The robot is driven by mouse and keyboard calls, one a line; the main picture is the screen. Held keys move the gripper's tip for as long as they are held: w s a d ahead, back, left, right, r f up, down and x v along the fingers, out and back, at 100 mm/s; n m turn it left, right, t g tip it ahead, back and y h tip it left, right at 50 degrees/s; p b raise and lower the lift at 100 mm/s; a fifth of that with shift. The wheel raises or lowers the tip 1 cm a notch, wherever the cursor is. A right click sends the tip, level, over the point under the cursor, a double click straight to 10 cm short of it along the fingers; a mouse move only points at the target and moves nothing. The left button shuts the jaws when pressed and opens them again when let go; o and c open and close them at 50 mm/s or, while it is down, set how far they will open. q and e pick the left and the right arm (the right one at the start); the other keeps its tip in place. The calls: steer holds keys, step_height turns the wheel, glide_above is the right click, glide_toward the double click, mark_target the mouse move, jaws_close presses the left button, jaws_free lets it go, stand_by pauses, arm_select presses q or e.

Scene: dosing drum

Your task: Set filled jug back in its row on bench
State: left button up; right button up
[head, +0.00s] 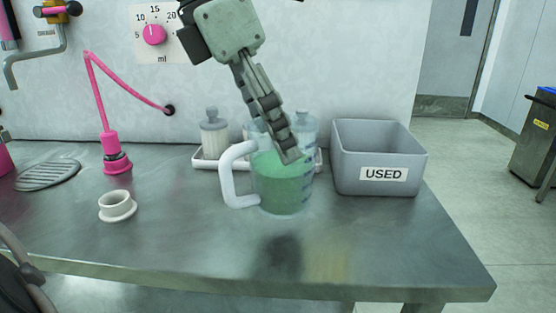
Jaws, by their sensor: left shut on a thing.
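A clear jug (283,190) with a white handle on its left and dark marks on its right side holds green liquid. It is upright at the middle of the bench (385,240), in front of a white tray. My left gripper (288,157) reaches down from above and is shut on the jug at its upper part. The fingers hide part of the rim. I cannot tell whether the jug's base touches the bench. My right gripper is not in view.
A grey bin (344,167) labelled USED stands right of the jug. Lidded jars, one at the left (214,133), stand on the white tray (204,164) behind. A white ring (117,206), a pink hose fitting (115,160) and a drain grate (48,175) are at left. The front bench is clear.

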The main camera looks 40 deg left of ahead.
mark_target(277, 163)
arm_select(q)
steer(key=f, duration=0.4)
steer(key=shift+d, duration=0.4)
steer(key=shift+f, duration=0.2)
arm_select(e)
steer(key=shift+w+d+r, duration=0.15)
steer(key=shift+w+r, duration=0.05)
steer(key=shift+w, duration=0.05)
arm_select(q)
steer(key=shift+f, duration=0.1)
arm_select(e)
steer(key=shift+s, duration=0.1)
arm_select(q)
steer(key=o, duration=1.9)
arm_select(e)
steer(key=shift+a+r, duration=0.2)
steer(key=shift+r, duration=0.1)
